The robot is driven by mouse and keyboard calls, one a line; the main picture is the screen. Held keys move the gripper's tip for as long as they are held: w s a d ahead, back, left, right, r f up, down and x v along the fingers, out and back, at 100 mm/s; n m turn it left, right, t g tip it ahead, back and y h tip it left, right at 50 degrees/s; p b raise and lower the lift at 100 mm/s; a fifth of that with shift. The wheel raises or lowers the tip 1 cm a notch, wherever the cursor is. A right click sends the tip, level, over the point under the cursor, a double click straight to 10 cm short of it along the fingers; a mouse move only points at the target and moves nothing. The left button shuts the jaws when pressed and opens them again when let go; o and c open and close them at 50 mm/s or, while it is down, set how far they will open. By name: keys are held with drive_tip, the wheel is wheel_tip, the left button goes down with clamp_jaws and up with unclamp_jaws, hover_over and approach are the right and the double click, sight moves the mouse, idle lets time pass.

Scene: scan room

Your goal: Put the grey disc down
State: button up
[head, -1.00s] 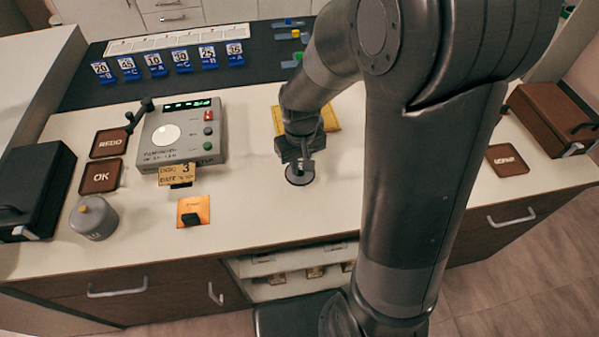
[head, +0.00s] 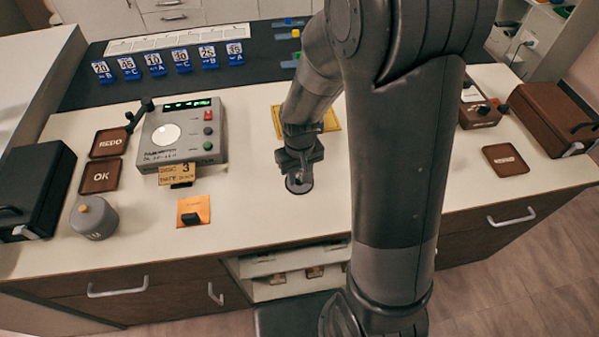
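The grey disc (head: 304,186) is small, dark and round, near the middle of the white counter (head: 262,215). My gripper (head: 299,174) points down right over the disc, its fingers at the disc's middle. The fingers are small and partly dark against the disc, but the disc has moved along with them, so my gripper looks shut on it. The disc looks level and is at or just above the counter top; I cannot tell whether it touches.
A yellow mat (head: 333,121) lies behind my gripper. A grey device (head: 183,138), an orange card (head: 202,206) and a grey weight (head: 94,217) stand to the left. A black case (head: 35,190) and brown case (head: 545,112) flank the counter. Free counter surrounds the disc.

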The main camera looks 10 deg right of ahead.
drive_tip(key=shift+o, duration=0.4)
drive_tip(key=shift+r, duration=0.1)
wheel_tip(320, 180, up, 12)
drive_tip(key=s+d+r+m+t, duration=0.1)
drive_tip(key=s+d+r+t, duration=0.1)
drive_tip(key=s+r, duration=0.4)
drive_tip(key=s+d+r+m+t, duration=0.2)
drive_tip(key=s+d+r+t, duration=0.1)
drive_tip(key=s+r, duration=0.4)
drive_tip(key=shift+s+d+r+t, duration=0.3)
drive_tip(key=shift+s+d, duration=0.2)
idle(0.8)
